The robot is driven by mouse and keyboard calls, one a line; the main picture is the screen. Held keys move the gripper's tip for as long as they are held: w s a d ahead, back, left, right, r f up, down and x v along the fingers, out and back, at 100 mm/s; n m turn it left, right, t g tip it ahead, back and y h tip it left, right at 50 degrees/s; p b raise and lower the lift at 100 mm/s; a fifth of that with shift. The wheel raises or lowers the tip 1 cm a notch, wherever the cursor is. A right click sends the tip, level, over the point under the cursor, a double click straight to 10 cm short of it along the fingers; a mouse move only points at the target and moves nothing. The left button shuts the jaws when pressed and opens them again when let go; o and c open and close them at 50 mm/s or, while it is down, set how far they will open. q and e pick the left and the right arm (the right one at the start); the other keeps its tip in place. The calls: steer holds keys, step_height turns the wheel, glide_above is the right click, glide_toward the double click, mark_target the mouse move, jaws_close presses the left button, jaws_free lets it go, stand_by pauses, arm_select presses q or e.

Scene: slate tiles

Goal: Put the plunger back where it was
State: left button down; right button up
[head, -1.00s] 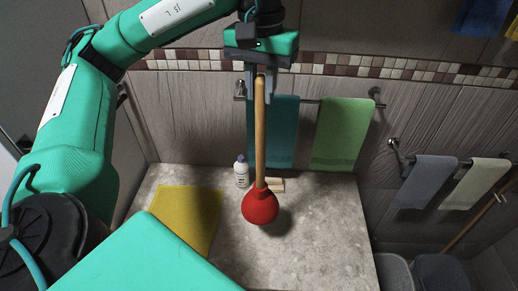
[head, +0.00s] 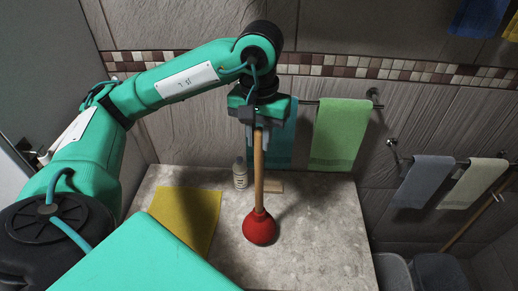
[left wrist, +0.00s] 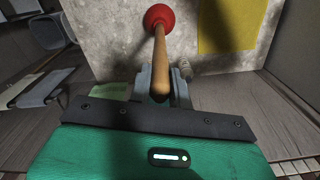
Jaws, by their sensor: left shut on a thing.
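The plunger (head: 259,190) has a red rubber cup and a wooden handle. In the head view it is upright over the grey stone counter (head: 310,230), cup down; I cannot tell for sure whether the cup touches the stone. My left gripper (head: 259,130) is shut on the top end of the handle. In the left wrist view the plunger (left wrist: 159,50) runs away from the fingers (left wrist: 160,85), with its cup at the far end. My right gripper is in neither view.
A yellow cloth (head: 186,218) lies on the counter's left. Towels, including a green one (head: 340,135), hang on wall rails. Bins (head: 440,272) stand at lower right. The counter's right side is clear.

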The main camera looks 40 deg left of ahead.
mark_target(259, 155)
arm_select(q)
steer(key=shift+f+p, duration=0.4)
steer(key=shift+f, duration=1.65)
steer(key=shift+f+b, duration=0.65)
steer(key=shift+b, duration=0.35)
steer(key=c, duration=1.3)
jaws_free()
